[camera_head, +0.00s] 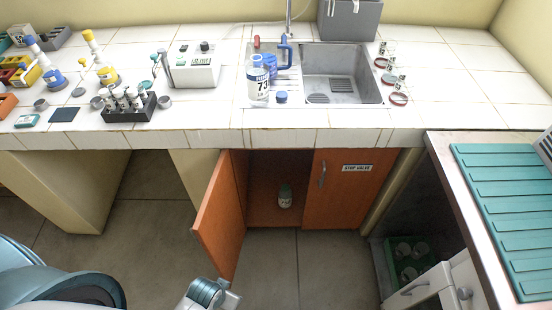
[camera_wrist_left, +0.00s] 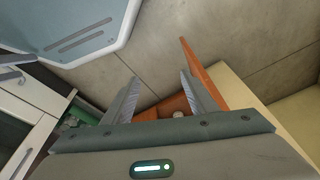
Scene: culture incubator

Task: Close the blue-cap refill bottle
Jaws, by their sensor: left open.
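A clear bottle with a blue-and-white label (camera_head: 259,88) stands upright on the counter, left of the sink. A small blue cap (camera_head: 281,97) lies on the tiles just right of its base. Blue shows near the bottle's top; I cannot tell whether its neck is bare. My left gripper (camera_wrist_left: 160,78) is open and empty, pointing down toward the open cabinet. Part of that arm shows at the bottom edge of the head view, well below and in front of the counter. My right gripper is not in view.
An orange cabinet door (camera_head: 220,215) stands open under the counter. A small green-and-white bottle (camera_head: 285,195) is inside. A sink (camera_head: 341,75), a tube rack (camera_head: 128,110) and a white device (camera_head: 193,68) surround the bottle's area. A green-topped side table (camera_head: 500,200) stands right.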

